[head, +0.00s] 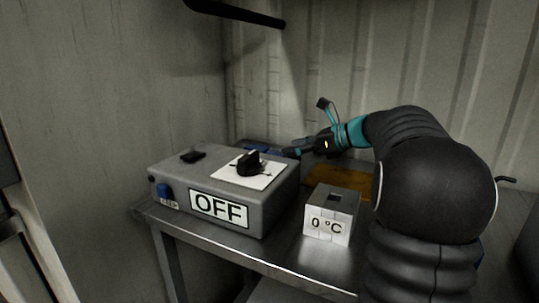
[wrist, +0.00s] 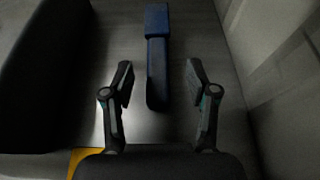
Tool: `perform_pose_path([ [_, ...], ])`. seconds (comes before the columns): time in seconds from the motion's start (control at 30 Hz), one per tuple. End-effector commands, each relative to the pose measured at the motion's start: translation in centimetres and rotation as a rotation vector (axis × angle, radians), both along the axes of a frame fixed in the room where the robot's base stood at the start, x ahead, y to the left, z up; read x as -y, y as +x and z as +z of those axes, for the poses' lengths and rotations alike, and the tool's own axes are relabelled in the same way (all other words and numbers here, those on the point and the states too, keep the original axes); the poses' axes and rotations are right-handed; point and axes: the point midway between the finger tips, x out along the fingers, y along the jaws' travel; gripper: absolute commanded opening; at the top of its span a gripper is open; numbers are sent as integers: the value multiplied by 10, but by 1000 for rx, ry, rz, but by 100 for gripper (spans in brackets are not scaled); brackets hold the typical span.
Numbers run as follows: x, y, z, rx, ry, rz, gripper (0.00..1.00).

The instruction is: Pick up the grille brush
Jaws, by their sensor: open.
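The grille brush, a long dark-blue object with a wider block at its far end, lies on the metal table in the wrist view (wrist: 157,78). Its near end reaches between the fingers of my gripper (wrist: 159,66). The fingers are open, one on each side and apart from the brush. In the head view my gripper (head: 292,152) is behind the grey control box, and a bit of blue (head: 258,150), likely the brush, shows past the box's back edge. The rest is hidden by the box.
The grey control box (head: 171,204) with an OFF label and black knob stands at the table's left. A small grey block marked 0 °C (head: 345,208) stands right of it. An orange-brown flat thing (head: 340,180) lies behind. Walls close off the back and left.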

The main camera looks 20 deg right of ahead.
Motion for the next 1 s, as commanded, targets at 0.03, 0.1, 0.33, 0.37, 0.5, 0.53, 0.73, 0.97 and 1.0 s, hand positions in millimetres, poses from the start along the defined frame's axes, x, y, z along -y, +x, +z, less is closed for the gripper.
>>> perform_pose_path([
  [0.03, -2, 2, -1, 0, 0, 1, 58],
  [0.1, -4, 3, -2, -1, 1, 2, 58],
  [0.33, -18, 14, -14, -1, 1, 5, 58],
  [0.37, -20, 16, -18, 0, 1, 6, 58],
  [0.5, -34, 28, -26, 0, 0, 7, 58],
  [0.53, -36, 30, -27, 0, 0, 8, 58],
  [0.73, -40, 36, -26, 0, 0, 3, 58],
  [0.97, -40, 35, -25, 0, 0, 3, 26],
  [1.0, -40, 35, -25, 0, 0, 3, 16],
])
